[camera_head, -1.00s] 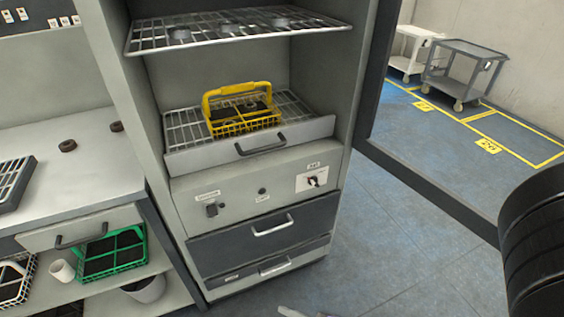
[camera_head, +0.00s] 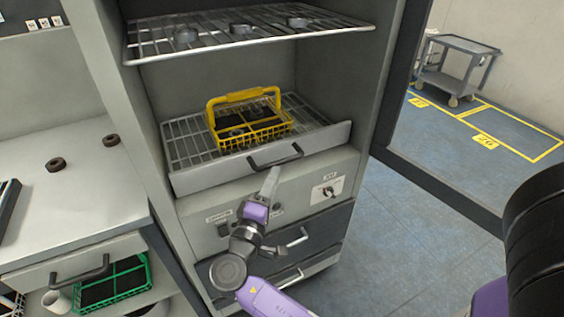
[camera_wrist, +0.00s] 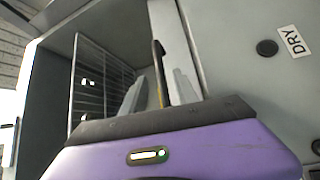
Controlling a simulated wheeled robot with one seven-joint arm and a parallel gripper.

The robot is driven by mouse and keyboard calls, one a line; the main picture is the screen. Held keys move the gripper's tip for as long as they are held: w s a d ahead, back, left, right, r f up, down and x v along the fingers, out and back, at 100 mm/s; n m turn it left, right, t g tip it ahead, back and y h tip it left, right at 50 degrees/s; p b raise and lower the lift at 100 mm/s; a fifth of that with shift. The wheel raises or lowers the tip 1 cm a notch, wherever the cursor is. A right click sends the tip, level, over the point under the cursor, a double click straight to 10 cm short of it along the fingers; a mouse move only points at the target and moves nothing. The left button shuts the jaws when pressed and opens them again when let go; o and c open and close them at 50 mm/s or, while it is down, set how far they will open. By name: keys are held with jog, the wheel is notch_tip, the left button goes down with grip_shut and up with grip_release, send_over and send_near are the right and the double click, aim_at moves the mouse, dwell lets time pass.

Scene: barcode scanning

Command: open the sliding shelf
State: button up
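The sliding shelf is a wire rack with a grey front panel (camera_head: 215,178) and a dark bar handle (camera_head: 275,157), set in the middle of the tall cabinet. Its panel sits at the cabinet's front. My gripper (camera_head: 270,179) is just below and in front of the handle, pointing up toward it. In the wrist view my gripper (camera_wrist: 160,91) is open, with two grey fingers apart and the dark handle (camera_wrist: 158,68) showing between them. Contact with the handle cannot be told.
A yellow basket (camera_head: 248,134) stands on the shelf. An upper wire rack (camera_head: 210,52) holds several dark rings. Below are a control panel (camera_head: 300,195) with knobs and dark drawers (camera_head: 325,231).

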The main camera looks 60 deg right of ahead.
aim_at(282, 160)
jog(key=d, duration=0.4)
jog(key=w+d+r+p, duration=0.1)
jog(key=d, duration=0.2)
jog(key=shift+d, duration=0.1)
grip_shut()
dwell(1.3)
